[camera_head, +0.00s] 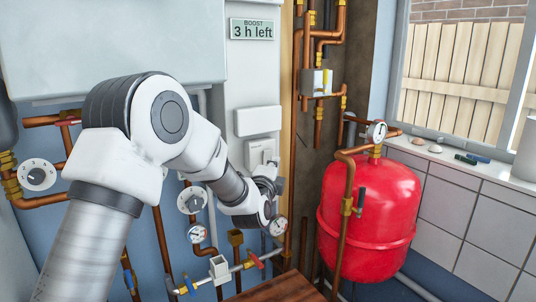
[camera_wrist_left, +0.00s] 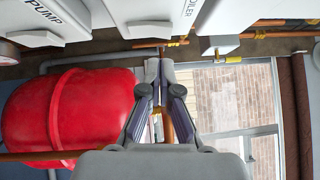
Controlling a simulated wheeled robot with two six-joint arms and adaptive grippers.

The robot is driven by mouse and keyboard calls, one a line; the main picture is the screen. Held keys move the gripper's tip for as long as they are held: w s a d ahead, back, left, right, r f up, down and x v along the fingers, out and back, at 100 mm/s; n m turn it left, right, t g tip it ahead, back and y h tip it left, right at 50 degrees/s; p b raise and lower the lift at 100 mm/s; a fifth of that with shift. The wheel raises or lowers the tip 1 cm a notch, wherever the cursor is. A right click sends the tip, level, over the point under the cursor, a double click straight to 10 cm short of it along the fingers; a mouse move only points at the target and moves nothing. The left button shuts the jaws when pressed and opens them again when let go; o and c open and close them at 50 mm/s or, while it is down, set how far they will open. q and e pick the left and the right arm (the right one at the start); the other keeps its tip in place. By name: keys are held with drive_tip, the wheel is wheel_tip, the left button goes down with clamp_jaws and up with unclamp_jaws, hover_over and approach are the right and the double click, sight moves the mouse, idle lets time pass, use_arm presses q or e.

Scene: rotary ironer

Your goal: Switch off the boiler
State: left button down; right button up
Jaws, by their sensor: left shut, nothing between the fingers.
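A white switch box lettered "...OILER" (camera_wrist_left: 150,12) shows at the top of the left wrist view, beyond my left gripper's fingertips. Another white box lettered "PUMP" (camera_wrist_left: 42,22) is left of it. In the head view, an upper white box (camera_head: 258,121) and a lower white box (camera_head: 260,152) are on the pale wall panel; their lettering cannot be read there. My left gripper (camera_head: 274,184) is just below the lower box, partly hidden by its own wrist. In the wrist view the gripper (camera_wrist_left: 160,66) is shut and empty, apart from the boxes. My right gripper is out of view.
A red tank (camera_head: 369,215) stands right of my gripper. Copper pipes (camera_head: 345,215) and gauges (camera_head: 279,228) crowd the space around and below it. A windowsill (camera_head: 470,165) is at right.

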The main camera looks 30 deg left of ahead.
sight(270, 153)
use_arm(q)
drive_tip(key=shift+w+a+r, duration=0.1)
drive_tip(key=shift+w+a, duration=0.2)
drive_tip(key=shift+a, duration=0.3)
drive_tip(key=shift+w+a+r, duration=0.1)
drive_tip(key=shift+w+a, duration=0.15)
drive_tip(key=shift+a, duration=0.45)
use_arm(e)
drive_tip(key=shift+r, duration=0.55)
use_arm(q)
drive_tip(key=shift+w+r+p, duration=0.1)
drive_tip(key=shift+w+p, duration=0.05)
drive_tip(key=shift+p, duration=0.15)
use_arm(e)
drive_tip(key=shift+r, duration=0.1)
